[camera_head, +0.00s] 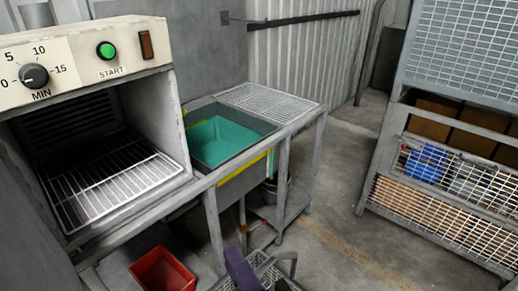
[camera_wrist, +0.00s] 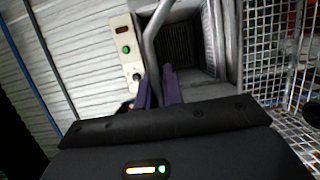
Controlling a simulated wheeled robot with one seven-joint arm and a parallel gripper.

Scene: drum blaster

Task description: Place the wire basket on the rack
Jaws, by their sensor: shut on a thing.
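The wire basket (camera_head: 268,279) is at the bottom edge of the head view, partly cut off, with a curved grey handle. My gripper (camera_head: 242,270) shows there as a purple finger against the basket. In the wrist view my gripper's purple fingers (camera_wrist: 163,90) are close together around a grey bar, which looks like the basket's handle (camera_wrist: 152,45). A wire rack (camera_head: 110,182) lies inside the open grey machine at left, with nothing on it. A second wire grating (camera_head: 268,100) lies flat beyond the green basin, also bare. The basket is apart from both.
The green basin (camera_head: 222,138) sits between the machine and the grating. A red bin (camera_head: 162,272) is below the machine. A mesh cage (camera_head: 450,180) with boxes and blue items stands at right. Concrete floor (camera_head: 345,215) between is clear.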

